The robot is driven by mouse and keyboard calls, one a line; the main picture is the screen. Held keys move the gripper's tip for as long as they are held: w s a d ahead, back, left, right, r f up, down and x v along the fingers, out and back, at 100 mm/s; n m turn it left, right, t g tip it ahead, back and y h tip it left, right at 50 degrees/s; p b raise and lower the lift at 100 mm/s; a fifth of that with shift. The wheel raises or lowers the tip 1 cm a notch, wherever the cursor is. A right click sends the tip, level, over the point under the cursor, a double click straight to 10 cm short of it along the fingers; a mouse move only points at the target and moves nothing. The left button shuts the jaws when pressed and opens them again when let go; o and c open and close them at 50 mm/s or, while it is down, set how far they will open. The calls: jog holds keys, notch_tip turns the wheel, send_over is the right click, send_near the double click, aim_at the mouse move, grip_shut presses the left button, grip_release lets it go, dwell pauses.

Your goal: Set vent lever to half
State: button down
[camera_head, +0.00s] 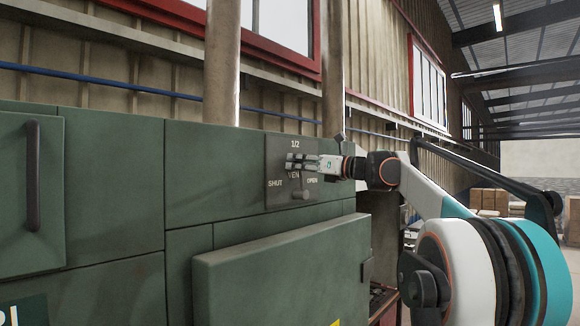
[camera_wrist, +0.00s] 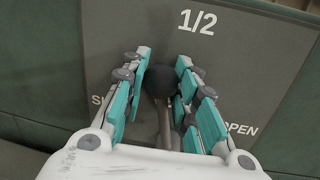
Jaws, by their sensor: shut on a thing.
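The vent lever (camera_wrist: 165,120), a thin rod with a dark round knob (camera_wrist: 160,80), is on a grey plate (camera_head: 275,202) marked SHUT at left, 1/2 at top and OPEN at right. In the wrist view the lever stands nearly upright, its knob below and slightly left of the 1/2 mark (camera_wrist: 197,21). My gripper (camera_wrist: 165,77) is shut on the knob, with a teal-padded finger on each side. In the head view my gripper (camera_head: 290,161) lies across the plate and hides the knob; a round hub (camera_head: 300,195) shows below it.
The plate is on a dark green cabinet (camera_head: 110,165). A thick green door panel (camera_head: 280,280) juts out below it, and a door with a vertical handle (camera_head: 32,175) is at the left. Two pipes rise behind the cabinet. Boxes (camera_head: 490,199) stand far right.

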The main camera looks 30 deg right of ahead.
jog(key=shift+w+d+r+m+p, duration=0.1)
jog(key=shift+w+d+m+p, duration=0.1)
jog(key=shift+d+m, duration=0.5)
jog(key=shift+w+d+r+m+p, duration=0.1)
jog(key=shift+w+d+m+p, duration=0.1)
jog(key=shift+d+m, duration=0.45)
jog(key=shift+a+m, duration=0.2)
jog(key=shift+m, duration=0.05)
jog(key=c, duration=1.2)
grip_release()
jog(key=shift+c, duration=0.2)
jog(key=v, duration=1.2)
jog(key=shift+f, duration=0.2)
jog(key=shift+s+a, duration=0.1)
